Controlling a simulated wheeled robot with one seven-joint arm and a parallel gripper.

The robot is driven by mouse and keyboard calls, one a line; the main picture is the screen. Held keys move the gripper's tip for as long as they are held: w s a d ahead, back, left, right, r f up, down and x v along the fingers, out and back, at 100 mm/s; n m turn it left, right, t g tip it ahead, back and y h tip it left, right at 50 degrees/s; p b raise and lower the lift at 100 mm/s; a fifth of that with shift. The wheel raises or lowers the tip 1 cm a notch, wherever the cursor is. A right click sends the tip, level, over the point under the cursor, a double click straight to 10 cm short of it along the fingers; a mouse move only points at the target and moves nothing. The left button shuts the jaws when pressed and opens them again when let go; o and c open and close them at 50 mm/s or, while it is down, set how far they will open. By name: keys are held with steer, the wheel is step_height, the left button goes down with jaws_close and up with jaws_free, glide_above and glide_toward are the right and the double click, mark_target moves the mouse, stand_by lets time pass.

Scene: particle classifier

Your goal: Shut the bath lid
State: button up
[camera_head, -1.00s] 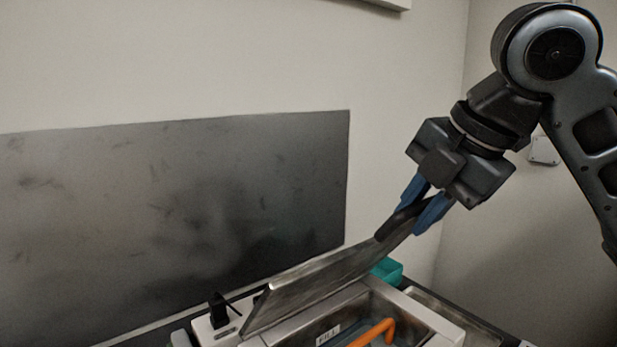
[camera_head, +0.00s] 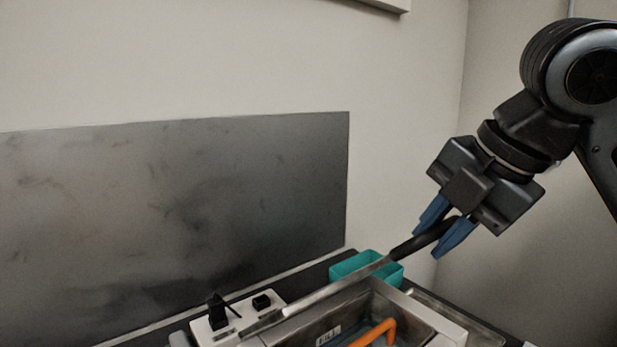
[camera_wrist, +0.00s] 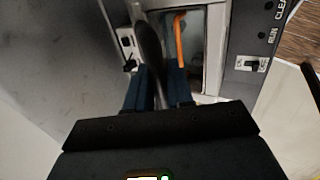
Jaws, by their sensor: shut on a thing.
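My gripper (camera_head: 443,234) is shut on the handle, with one blue finger on each side. In the wrist view the dark handle (camera_wrist: 149,48) runs between my blue fingers (camera_wrist: 153,88). An orange handle (camera_head: 375,333) stands inside the bath. The bath's front is cut off by the head view's lower edge.
A teal container (camera_head: 350,266) stands behind the bath. A white box with black knobs (camera_head: 222,325) is at its left. A dark panel (camera_head: 180,215) covers the wall behind. The wrist view shows a dark control panel with a switch (camera_wrist: 252,64).

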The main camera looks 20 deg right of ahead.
steer(key=shift+s+f, duration=0.15)
steer(key=shift+s, duration=0.1)
steer(key=shift+d, duration=0.1)
steer(key=shift+s+d+f+b, duration=0.2)
steer(key=shift+s+f+b, duration=0.3)
steer(key=shift+s+f, duration=0.15)
steer(key=shift+s+d+f+b, duration=0.15)
steer(key=shift+s+f+b, duration=0.35)
steer(key=shift+f, duration=0.25)
steer(key=shift+s+d+f+b, duration=0.15)
steer(key=shift+s+f+b, duration=0.4)
steer(key=shift+f, duration=0.25)
steer(key=shift+s+d+f+b, duration=0.15)
steer(key=shift+s+f+b, duration=0.25)
steer(key=shift+f+b, duration=0.3)
steer(key=shift+f, duration=0.2)
steer(key=shift+s+d+f+b, duration=0.15)
steer(key=shift+s+f+b, duration=0.2)
steer(key=shift+f+b, duration=0.45)
steer(key=shift+s+d+f+b, duration=0.1)
steer(key=shift+s+f+b, duration=0.25)
steer(key=shift+f+b, duration=0.4)
steer(key=shift+f, duration=0.15)
